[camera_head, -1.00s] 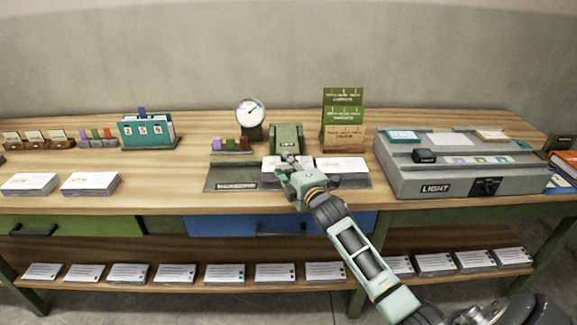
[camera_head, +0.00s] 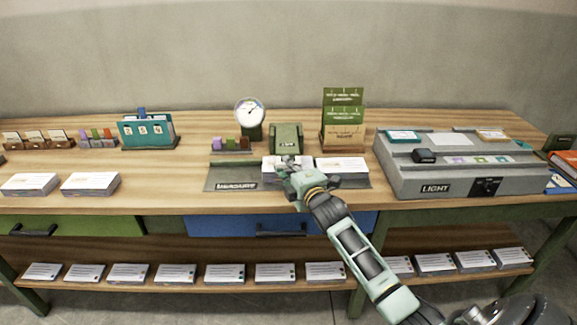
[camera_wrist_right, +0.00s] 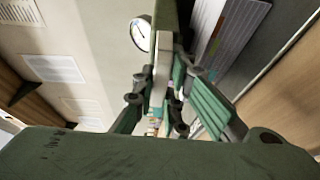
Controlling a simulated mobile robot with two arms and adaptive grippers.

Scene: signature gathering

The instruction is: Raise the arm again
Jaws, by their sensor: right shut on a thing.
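My right gripper (camera_head: 289,166) is over the dark tray (camera_head: 228,184) at the front of the bench, at the card stack (camera_head: 269,167) there, partly covering it. In the right wrist view, its green fingers (camera_wrist_right: 163,92) are shut on a thin pale item (camera_wrist_right: 161,62). What that item is cannot be told. A second card stack (camera_head: 340,168) lies to the right on the tray. A green stamp-like block (camera_head: 286,138) stands just behind the gripper. My left gripper is not in view.
A grey light box (camera_head: 440,185) stands right of the tray. Behind are a dial gauge (camera_head: 249,112) and a green leaflet holder (camera_head: 343,120). Card stacks (camera_head: 90,184) lie at left. The bench between them and the tray is clear. More stacks line the lower shelf.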

